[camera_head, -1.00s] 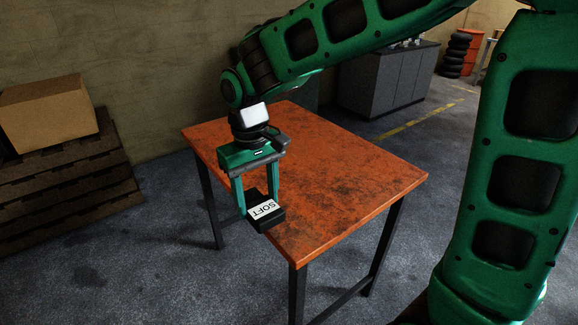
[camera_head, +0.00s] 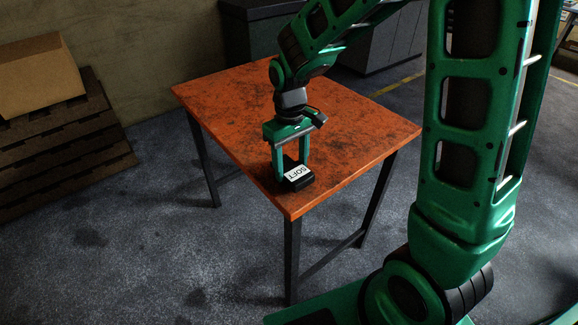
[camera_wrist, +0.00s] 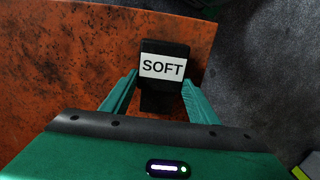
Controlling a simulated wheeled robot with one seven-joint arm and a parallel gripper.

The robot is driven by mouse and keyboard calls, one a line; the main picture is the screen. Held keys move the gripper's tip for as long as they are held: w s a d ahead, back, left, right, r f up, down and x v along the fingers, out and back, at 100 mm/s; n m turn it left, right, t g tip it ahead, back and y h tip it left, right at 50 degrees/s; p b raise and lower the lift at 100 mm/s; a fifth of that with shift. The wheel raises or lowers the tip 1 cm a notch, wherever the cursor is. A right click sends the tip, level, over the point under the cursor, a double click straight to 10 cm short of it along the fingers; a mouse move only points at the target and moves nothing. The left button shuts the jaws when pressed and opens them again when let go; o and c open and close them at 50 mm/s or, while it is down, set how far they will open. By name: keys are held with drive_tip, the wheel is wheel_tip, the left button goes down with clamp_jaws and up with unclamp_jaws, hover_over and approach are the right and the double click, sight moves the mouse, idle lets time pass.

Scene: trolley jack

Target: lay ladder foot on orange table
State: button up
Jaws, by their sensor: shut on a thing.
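The ladder foot is a black block (camera_head: 298,184) with a white label reading "SOFT". My gripper (camera_head: 291,174) is shut on it, with one green finger on each side. The block is over the front corner area of the orange table (camera_head: 350,130), close to the edge. I cannot tell whether it touches the top. In the wrist view the block (camera_wrist: 166,48) sits between the fingertips, with the orange top (camera_wrist: 70,60) around and below it and the table edge just to its right.
The rest of the worn orange top is bare. A cardboard box (camera_head: 40,75) sits on stacked dark pallets (camera_head: 60,150) at the left. Grey cabinets (camera_head: 370,50) stand behind the table. Dark floor lies around the table legs.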

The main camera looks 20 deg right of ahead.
sight(290, 167)
drive_tip(key=shift+f, duration=0.4)
drive_tip(key=o, duration=1.2)
drive_tip(key=shift+f, duration=0.1)
drive_tip(key=shift+c, duration=0.2)
wheel_tip(290, 167, up, 12)
drive_tip(key=s+d+r+m, duration=0.2)
drive_tip(key=s+d+m, duration=0.3)
drive_tip(key=s+d, duration=0.8)
drive_tip(key=s+d+f+m, duration=0.2)
drive_tip(key=s+d+m, duration=0.3)
drive_tip(key=s, duration=0.6)
drive_tip(key=shift+d+f, duration=0.35)
drive_tip(key=shift+d, duration=0.5)
